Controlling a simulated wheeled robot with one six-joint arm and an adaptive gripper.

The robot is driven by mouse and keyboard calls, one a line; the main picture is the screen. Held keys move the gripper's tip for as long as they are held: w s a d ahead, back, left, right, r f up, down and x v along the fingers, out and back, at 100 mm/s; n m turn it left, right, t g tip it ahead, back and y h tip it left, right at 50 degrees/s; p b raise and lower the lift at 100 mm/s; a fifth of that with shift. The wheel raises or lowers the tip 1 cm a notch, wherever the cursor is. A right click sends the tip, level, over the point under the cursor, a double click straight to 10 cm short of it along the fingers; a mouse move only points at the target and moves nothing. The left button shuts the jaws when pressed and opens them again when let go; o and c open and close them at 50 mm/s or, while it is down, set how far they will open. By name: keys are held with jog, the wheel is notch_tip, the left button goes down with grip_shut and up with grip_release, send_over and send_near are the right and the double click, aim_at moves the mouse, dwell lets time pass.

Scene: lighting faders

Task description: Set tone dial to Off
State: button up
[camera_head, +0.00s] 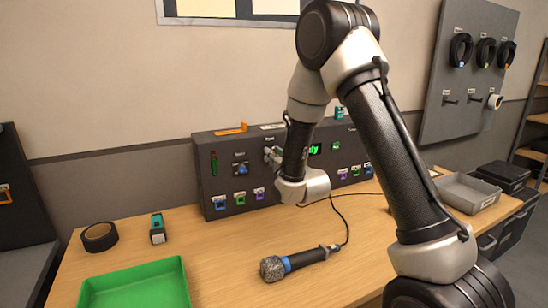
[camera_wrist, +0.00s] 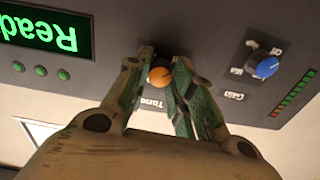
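The tone dial (camera_wrist: 160,76) is an orange knob on the dark control panel, with its "Tone" label beside it, upside down in the wrist view. My gripper (camera_wrist: 162,68) has one finger on each side of the knob, and both fingers look pressed against it. In the head view my gripper (camera_head: 272,154) is at the face of the control panel (camera_head: 208,180), and it hides the tone dial. The fingers cover part of the markings around the dial, so its setting cannot be read.
A blue gain dial (camera_wrist: 266,67) sits close beside the tone dial. A lit green display (camera_wrist: 45,35) is on the other side. A microphone (camera_head: 290,262), green tray (camera_head: 135,285) and tape roll (camera_head: 99,237) are on the table.

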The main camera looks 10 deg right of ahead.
grip_shut()
jog(key=shift+n, duration=0.5)
jog(key=o, duration=0.7)
grip_release()
jog(key=s, duration=0.2)
jog(key=s+d, duration=0.1)
jog(key=s, duration=0.4)
jog(key=shift+s+d, duration=0.2)
jog(key=shift+d, duration=0.05)
